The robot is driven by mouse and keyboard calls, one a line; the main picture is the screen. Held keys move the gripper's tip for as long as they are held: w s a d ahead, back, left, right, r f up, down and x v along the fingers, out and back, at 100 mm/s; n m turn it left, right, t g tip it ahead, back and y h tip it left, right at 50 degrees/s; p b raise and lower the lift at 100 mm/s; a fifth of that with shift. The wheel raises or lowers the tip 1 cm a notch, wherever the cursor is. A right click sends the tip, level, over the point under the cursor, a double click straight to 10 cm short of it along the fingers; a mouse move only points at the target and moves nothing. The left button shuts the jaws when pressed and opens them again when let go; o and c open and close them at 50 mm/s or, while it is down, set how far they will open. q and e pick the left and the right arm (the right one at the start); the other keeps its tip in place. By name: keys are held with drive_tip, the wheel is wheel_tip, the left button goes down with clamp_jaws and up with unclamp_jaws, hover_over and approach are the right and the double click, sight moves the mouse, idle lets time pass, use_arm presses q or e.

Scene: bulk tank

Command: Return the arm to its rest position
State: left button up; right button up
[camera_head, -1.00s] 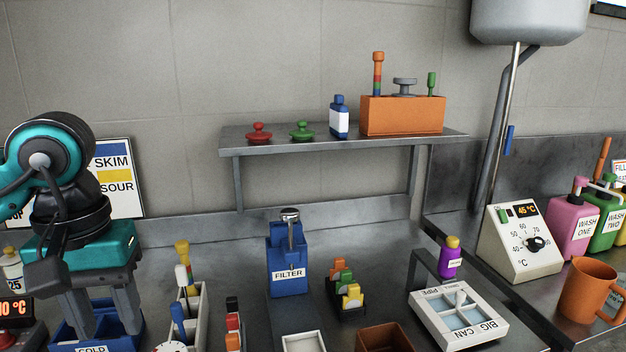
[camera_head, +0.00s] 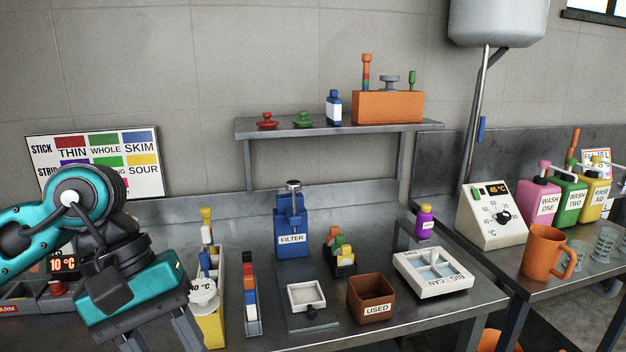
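My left arm comes in from the left. Its teal gripper (camera_head: 160,336) hangs at the lower left, in front of the bench. Its two grey fingers point down and stand apart, with nothing seen between them; their tips are cut off by the bottom edge. The gripper is left of the yellow container (camera_head: 210,331) and hides part of the bench behind it. My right gripper is not in view.
The bench carries a blue filter box (camera_head: 291,226), a brown used box (camera_head: 371,299) and a white tray (camera_head: 434,271). A wall shelf (camera_head: 340,130) is above. An orange mug (camera_head: 541,254) stands right. Free room is above the bench's middle.

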use_arm(q)
drive_tip(key=d+r+n+h, duration=0.2)
drive_tip(key=d+n+h, duration=0.5)
drive_tip(key=n+h, duration=0.1)
drive_tip(key=d+r+n+h, duration=0.3)
drive_tip(key=d+n+h, duration=0.4)
drive_tip(key=n+h, duration=0.15)
drive_tip(key=w+a+f+n+t+y, duration=0.4)
drive_tip(key=n+t, duration=0.3)
drive_tip(key=n, duration=0.5)
drive_tip(key=w+a+f+n+t+y, duration=0.1)
drive_tip(key=a+f+n+t+y, duration=0.2)
drive_tip(key=f+n+t, duration=0.55)
drive_tip(key=w+a+f+n+t+y, duration=0.3)
drive_tip(key=n+t+y, duration=0.15)
drive_tip(key=n, duration=0.95)
drive_tip(key=s+a+f+n+g+y, duration=0.3)
drive_tip(key=s+f+n, duration=0.3)
drive_tip(key=f, duration=0.5)
drive_tip(key=s+a+f+n+g+y, duration=0.3)
drive_tip(key=s+f+n, duration=0.3)
drive_tip(key=f+n, duration=0.2)
wheel_tip(320, 180, down, 3)
drive_tip(key=shift+s+a+r+g+y, duration=0.1)
drive_tip(key=shift+s+a+g+y, duration=0.05)
drive_tip(key=shift+a+g+y, duration=0.35)
